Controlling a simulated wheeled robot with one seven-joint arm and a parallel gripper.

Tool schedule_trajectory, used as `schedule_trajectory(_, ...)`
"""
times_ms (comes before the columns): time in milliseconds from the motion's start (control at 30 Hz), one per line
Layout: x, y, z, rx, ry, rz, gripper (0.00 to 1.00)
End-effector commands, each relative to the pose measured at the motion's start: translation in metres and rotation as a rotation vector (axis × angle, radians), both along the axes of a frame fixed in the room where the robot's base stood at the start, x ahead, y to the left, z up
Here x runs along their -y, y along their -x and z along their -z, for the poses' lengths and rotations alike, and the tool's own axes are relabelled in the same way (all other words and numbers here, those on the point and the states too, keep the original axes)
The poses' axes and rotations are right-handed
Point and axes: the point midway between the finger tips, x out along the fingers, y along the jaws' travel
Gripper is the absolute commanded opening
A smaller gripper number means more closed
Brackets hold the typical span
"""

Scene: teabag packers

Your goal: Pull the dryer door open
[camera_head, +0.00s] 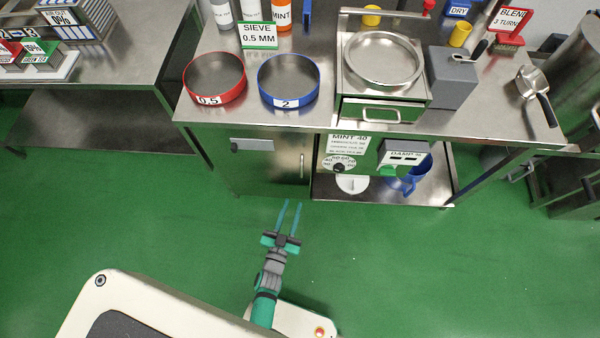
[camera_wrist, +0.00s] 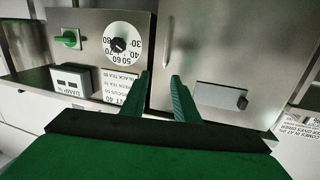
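The dryer door (camera_head: 262,168) is a flat steel panel under the middle bench and looks closed. Its slim upright handle (camera_head: 302,166) is near the door's right edge. The wrist view is turned over; there the door (camera_wrist: 225,40) fills the upper right and the handle (camera_wrist: 167,35) is near its left edge. My gripper (camera_head: 292,203) is in front of the door, low over the green floor. Its two teal fingers are apart and empty, pointing towards the handle. In the wrist view my gripper (camera_wrist: 160,77) has its fingertips near the handle's line, apparently not around it.
Beside the door is a control panel with a dial (camera_wrist: 122,43), a green knob (camera_wrist: 68,39) and a damp display (camera_wrist: 72,80). A blue jug (camera_head: 414,178) stands on the lower shelf. The bench above holds sieves and a drawer unit (camera_head: 382,112). The floor before the door is clear.

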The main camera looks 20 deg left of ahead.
Motion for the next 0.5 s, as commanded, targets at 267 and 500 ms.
schedule_trajectory(267,-0.013,-0.041,0.023,0.031,0.038,-0.018,0.28)
schedule_trajectory(500,-0.015,-0.063,0.024,0.035,0.042,-0.018,0.28)
